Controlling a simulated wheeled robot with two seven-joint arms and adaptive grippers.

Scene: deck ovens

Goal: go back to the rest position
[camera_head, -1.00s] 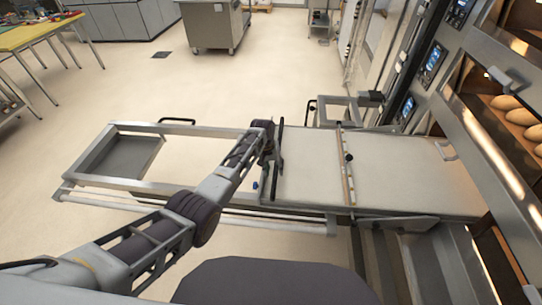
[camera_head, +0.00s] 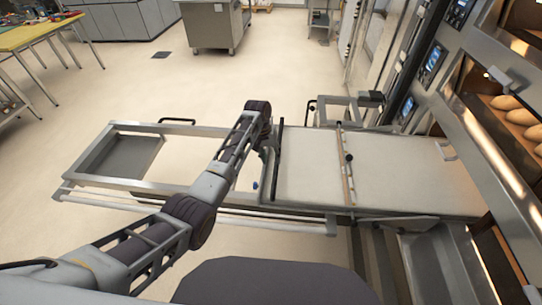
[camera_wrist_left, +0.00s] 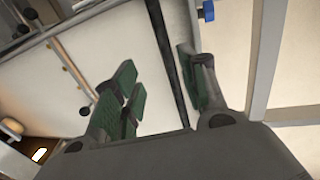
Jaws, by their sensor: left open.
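My left gripper (camera_wrist_left: 157,65) is open, its green-padded fingers apart with nothing held. In the wrist view, the loader's black handle bar (camera_wrist_left: 165,45) runs through the gap between the fingers; I cannot tell how far beyond them it lies. In the head view my left arm reaches over the loader's frame, and the wrist is just left of the far end of the black bar (camera_head: 278,160). The fingers are hardly visible there. My right gripper is in neither view.
The loader's pale belt (camera_head: 405,180) extends right to the deck oven, where bread loaves (camera_head: 520,117) show inside. The loader's open metal frame (camera_head: 140,183) is at left. A yellow table (camera_head: 35,33) and a steel cabinet (camera_head: 212,25) stand farther back, with clear floor between.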

